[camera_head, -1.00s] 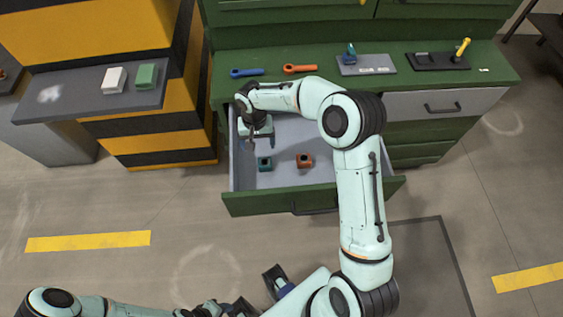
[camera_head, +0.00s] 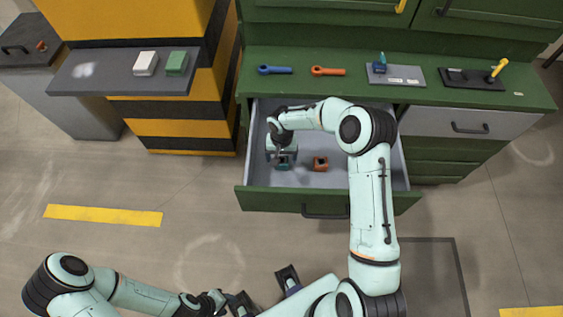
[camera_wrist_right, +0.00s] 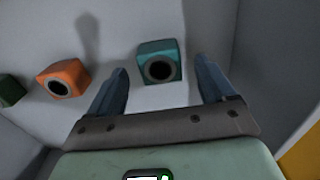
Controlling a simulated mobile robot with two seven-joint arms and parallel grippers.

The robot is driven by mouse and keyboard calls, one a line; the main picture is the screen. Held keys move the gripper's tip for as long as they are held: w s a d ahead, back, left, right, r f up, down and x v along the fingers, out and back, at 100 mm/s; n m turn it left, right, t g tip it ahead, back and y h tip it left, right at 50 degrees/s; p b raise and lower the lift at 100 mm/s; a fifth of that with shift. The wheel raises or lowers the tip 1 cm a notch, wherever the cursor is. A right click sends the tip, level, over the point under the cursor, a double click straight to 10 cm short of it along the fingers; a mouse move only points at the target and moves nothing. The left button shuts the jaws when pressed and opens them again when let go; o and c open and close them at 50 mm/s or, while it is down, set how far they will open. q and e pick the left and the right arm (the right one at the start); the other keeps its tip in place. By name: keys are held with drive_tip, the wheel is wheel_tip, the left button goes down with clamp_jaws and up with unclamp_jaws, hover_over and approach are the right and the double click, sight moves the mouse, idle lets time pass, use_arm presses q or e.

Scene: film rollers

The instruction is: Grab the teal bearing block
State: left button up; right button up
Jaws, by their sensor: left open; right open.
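The teal bearing block (camera_head: 284,163) lies on the floor of the open drawer (camera_head: 336,179), toward its left side. In the right wrist view the teal bearing block (camera_wrist_right: 159,62) shows its dark round bore and sits between and beyond the fingertips. My right gripper (camera_wrist_right: 160,78) is open and empty, with one finger to each side of the block's line. In the head view the right gripper (camera_head: 281,156) is inside the drawer and partly covers the block. My left gripper (camera_head: 262,291) is open and empty, low over the floor, far from the drawer.
An orange bearing block (camera_head: 320,164) lies right of the teal one; a dark green block (camera_wrist_right: 11,90) shows at the wrist view's left edge. The drawer walls surround the right gripper. Blue (camera_head: 275,70) and orange (camera_head: 328,71) wrenches lie on the green counter above.

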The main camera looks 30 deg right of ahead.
sight(282, 160)
drive_tip(key=shift+f, duration=1.6)
drive_tip(key=c, duration=1.2)
drive_tip(key=shift+w, duration=0.1)
drive_tip(key=shift+c, duration=1)
drive_tip(key=shift+r, duration=0.15)
